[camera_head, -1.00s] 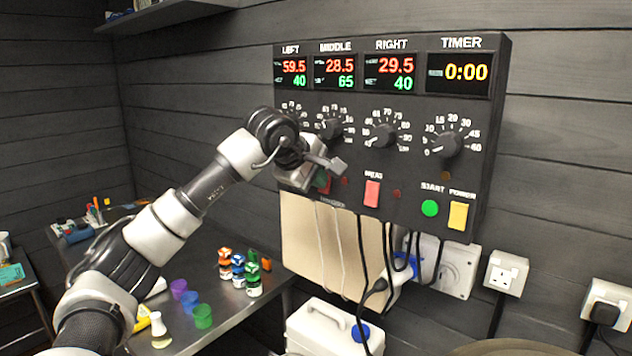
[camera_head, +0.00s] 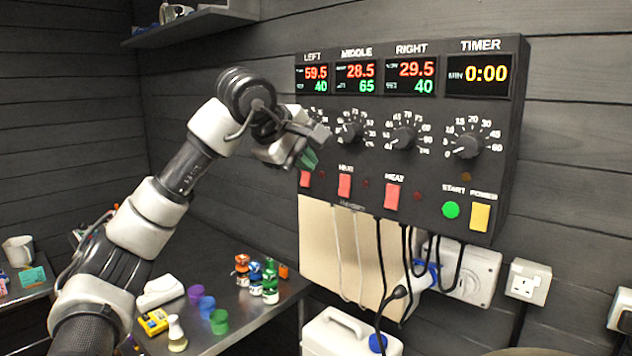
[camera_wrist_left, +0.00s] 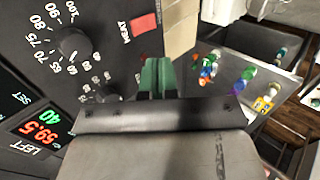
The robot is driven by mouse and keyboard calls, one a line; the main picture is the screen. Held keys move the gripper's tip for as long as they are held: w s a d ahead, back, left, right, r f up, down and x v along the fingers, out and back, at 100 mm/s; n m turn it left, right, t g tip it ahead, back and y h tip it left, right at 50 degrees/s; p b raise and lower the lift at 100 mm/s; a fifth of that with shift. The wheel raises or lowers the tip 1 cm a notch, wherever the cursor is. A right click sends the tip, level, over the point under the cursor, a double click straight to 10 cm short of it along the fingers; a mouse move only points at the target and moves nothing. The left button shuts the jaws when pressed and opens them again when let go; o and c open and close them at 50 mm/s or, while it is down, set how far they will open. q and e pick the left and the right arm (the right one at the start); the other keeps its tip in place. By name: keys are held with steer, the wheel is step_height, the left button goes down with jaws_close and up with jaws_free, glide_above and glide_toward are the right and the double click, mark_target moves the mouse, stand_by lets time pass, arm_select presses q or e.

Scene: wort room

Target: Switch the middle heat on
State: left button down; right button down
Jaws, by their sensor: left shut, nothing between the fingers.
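The middle heat switch (camera_head: 344,185) is a red rocker low on the dark control panel (camera_head: 440,200), under the MIDDLE display (camera_head: 355,77), which reads 28.5 over 65. In the left wrist view a red rocker marked HEAT (camera_wrist_left: 144,24) shows beyond the fingers. My left gripper (camera_head: 308,160) is in front of the panel's left part, up and left of the middle switch and apart from it. Its green fingertips (camera_wrist_left: 156,78) are together and empty. The arm hides part of the left dial. A small dark red lamp (camera_head: 365,183) is right of the middle switch. My right gripper is not in view.
The left heat switch (camera_head: 305,179) and right heat switch (camera_head: 392,196) flank the middle one. Dials (camera_head: 402,138) sit above. A green start button (camera_head: 450,210) and yellow power switch (camera_head: 481,217) are at right. Cables hang below. A metal table (camera_head: 245,312) carries small bottles and cups.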

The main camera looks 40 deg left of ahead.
mark_target(344, 185)
arm_select(q)
steer(key=shift+s+a+f, duration=0.15)
steer(key=shift+s+f, duration=0.05)
steer(key=shift+s, duration=0.9)
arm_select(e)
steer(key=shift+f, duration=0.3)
arm_select(q)
steer(key=shift+w, duration=0.2)
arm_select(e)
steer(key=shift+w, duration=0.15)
